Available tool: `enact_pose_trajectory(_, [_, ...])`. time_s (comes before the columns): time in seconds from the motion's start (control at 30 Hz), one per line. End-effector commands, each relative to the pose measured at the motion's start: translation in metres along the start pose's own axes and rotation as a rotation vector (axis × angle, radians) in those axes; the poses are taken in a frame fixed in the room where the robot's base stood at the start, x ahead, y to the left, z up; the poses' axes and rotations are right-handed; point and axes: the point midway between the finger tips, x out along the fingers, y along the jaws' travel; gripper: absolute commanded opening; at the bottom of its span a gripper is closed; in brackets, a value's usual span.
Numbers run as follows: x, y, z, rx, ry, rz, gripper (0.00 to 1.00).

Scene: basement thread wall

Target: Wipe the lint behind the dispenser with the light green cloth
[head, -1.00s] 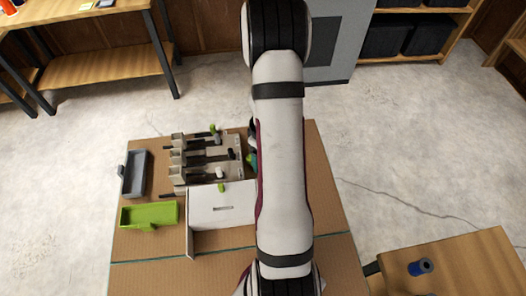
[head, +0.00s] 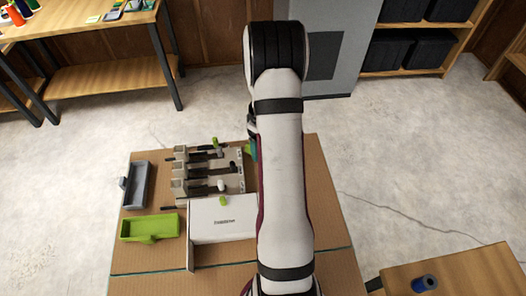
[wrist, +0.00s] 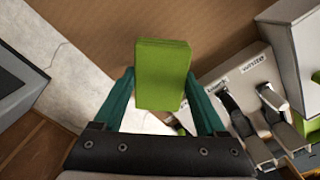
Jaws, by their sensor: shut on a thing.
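My gripper (wrist: 160,88) has teal fingers, shut on the light green cloth (wrist: 162,62), which looks like a folded pad between them. In the head view the gripper's teal (head: 253,150) shows only as a sliver beside my arm, at the right of the dispenser (head: 240,168). The dispenser is a beige-grey unit with several dark levers. In the wrist view its labelled, levered part (wrist: 262,130) lies at the lower right, apart from the cloth. I cannot make out any lint; my arm hides part of the board near the dispenser.
A white box (head: 222,228) stands in front of the dispenser. A lime green tray (head: 150,229) and a grey tray (head: 135,187) lie at the left. Bare brown tabletop (head: 325,200) shows right of my arm. A blue spool (head: 424,284) is on the side table.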

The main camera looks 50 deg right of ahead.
Motion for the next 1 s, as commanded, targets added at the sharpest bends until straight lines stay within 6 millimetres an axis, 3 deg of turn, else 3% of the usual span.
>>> enact_pose_trajectory(0.5, [-0.045,0.0,0.0,0.001,0.0,0.0,0.29])
enact_pose_trajectory(0.87, [-0.049,0.0,0.0,0.0,0.0,0.0,0.29])
enact_pose_trajectory(1.0, [-0.058,-0.011,-0.011,-0.005,0.0,0.001,0.29])
